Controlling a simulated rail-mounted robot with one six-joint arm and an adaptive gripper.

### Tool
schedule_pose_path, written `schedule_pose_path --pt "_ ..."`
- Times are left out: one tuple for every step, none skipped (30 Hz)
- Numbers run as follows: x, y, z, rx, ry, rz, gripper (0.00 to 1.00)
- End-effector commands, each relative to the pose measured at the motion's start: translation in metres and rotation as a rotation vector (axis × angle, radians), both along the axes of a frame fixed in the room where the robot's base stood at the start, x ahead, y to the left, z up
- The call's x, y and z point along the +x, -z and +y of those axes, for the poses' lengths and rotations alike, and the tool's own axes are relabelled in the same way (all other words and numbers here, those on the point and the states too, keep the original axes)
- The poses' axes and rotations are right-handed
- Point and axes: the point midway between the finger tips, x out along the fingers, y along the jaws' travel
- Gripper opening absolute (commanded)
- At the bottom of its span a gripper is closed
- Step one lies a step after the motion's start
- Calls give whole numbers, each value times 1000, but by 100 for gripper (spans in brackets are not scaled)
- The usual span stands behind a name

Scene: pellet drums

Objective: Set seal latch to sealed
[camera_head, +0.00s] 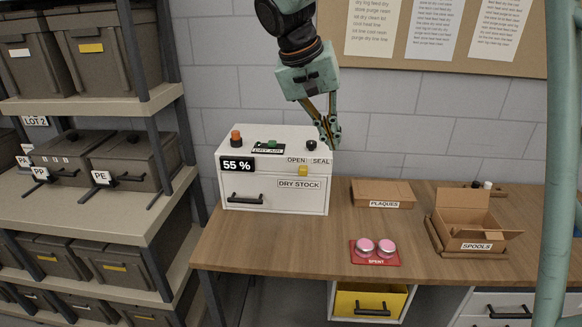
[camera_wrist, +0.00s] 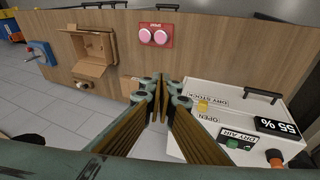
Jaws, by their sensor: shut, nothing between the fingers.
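The seal latch (camera_head: 303,171) is a small yellow block on the front of the white dry stock box (camera_head: 240,187), below the OPEN and SEAL labels. It sits under the right part of OPEN, left of SEAL. In the wrist view the yellow latch (camera_wrist: 203,105) shows right of the fingers. My gripper (camera_head: 331,141) is shut and empty, pointing down by the box's upper right corner, above and right of the latch. In the wrist view my gripper (camera_wrist: 161,92) hides part of the box, and SEAL is not seen there.
The box has a 55 % display (camera_head: 237,164), an orange knob (camera_head: 236,137), a black knob (camera_head: 311,145) and a drawer handle (camera_head: 245,198). The table holds a plaques box (camera_head: 382,192), an open spools box (camera_head: 470,225) and a red spent tray (camera_head: 375,258). Shelves (camera_head: 150,215) stand left.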

Motion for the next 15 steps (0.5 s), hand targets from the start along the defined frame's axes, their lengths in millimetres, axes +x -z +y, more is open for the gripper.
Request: schedule_pose_path --pt "6 3 6 -6 0 0 0" --pt "10 4 9 -10 0 -2 0" --pt "14 6 13 -14 1 -5 0" --pt "18 7 16 -16 2 -6 0" --pt "21 9 19 -19 3 -8 0" --pt "26 11 23 -24 4 -9 0" --pt "29 13 26 -27 5 -11 0" --pt "33 14 29 -30 6 -13 0" --pt "37 16 33 -34 8 -16 0" --pt "40 18 37 -38 8 -18 0" --pt "43 20 40 -41 8 -20 0" --pt "48 22 45 -44 10 -23 0" --pt "51 23 48 -47 11 -25 0" --pt "54 26 51 -51 11 -27 0" --pt "59 28 55 -56 13 -30 0"
